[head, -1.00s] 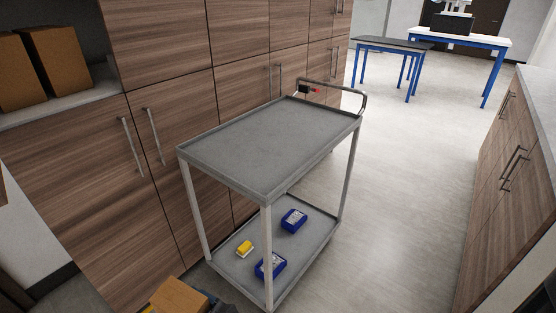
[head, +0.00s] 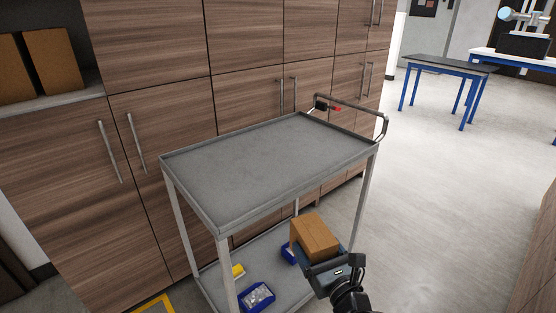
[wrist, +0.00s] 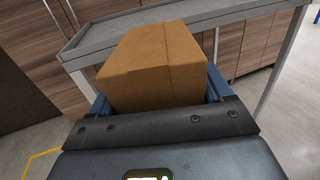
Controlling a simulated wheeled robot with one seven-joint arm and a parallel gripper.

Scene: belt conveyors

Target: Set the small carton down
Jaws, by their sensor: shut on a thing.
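The small carton (head: 314,237) is a plain brown cardboard box. My gripper (head: 326,262) is shut on it and holds it in the air in front of the near right side of the grey cart (head: 270,165). In the wrist view the carton (wrist: 155,62) sits between the two blue fingers (wrist: 157,100), with the cart's top edge (wrist: 85,42) behind it. The carton appears lower in the picture than the cart's top shelf, which is bare. The carton and my gripper hide part of the lower shelf.
The cart's lower shelf holds blue bins (head: 257,297) and a yellow item (head: 237,271). A handle (head: 350,110) rises at the cart's far right end. Wooden cabinets (head: 150,50) stand behind, with brown boxes (head: 50,62) on a shelf at left. Open floor (head: 440,200) lies to the right.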

